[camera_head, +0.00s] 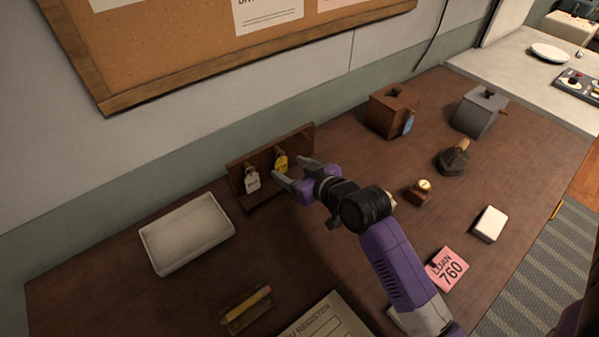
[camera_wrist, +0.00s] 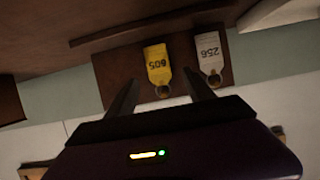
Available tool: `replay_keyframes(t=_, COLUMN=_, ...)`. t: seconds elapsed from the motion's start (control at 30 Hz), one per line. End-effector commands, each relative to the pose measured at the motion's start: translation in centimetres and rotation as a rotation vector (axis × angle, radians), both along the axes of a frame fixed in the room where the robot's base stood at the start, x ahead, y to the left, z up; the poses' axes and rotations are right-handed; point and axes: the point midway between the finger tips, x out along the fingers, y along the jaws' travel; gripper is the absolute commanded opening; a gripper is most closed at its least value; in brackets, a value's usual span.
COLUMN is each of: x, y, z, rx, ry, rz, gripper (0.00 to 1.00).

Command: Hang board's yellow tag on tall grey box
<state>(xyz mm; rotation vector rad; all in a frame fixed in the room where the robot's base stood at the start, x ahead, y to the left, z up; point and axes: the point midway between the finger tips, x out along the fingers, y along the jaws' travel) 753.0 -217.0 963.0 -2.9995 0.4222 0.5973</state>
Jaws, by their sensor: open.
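The yellow tag (camera_head: 281,163) hangs from a hook on the small brown wooden board (camera_head: 240,180), beside a white tag (camera_head: 252,182). In the wrist view, which is upside down, the yellow tag (camera_wrist: 157,64) lies just beyond and between my fingertips, with the white tag (camera_wrist: 208,56) to its right. My gripper (camera_head: 287,174) is open and empty, close in front of the yellow tag, fingers pointing at the board. The tall grey box (camera_head: 474,118) stands at the back right of the counter, with a small peg (camera_head: 504,113) on its right side.
A brown box (camera_head: 388,112) with a blue tag (camera_head: 408,122) stands left of the grey box. A dark stamp (camera_head: 453,158), a small brass-topped object (camera_head: 420,190), a white block (camera_head: 490,223) and a pink loan card (camera_head: 448,268) lie right of my arm. A white tray (camera_head: 187,233) sits left.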

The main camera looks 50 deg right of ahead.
Motion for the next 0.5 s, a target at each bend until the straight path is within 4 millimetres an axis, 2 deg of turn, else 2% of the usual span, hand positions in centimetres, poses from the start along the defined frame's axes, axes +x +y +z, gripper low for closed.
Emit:
replay_keyframes(t=0.2, x=2.2, y=-0.6, z=-0.9, rx=0.001, ry=0.0, rz=0.0, gripper=0.62)
replay_keyframes(t=0.5, x=2.8, y=-0.8, z=-1.2, rx=0.0, ry=0.0, rz=-0.001, gripper=0.62)
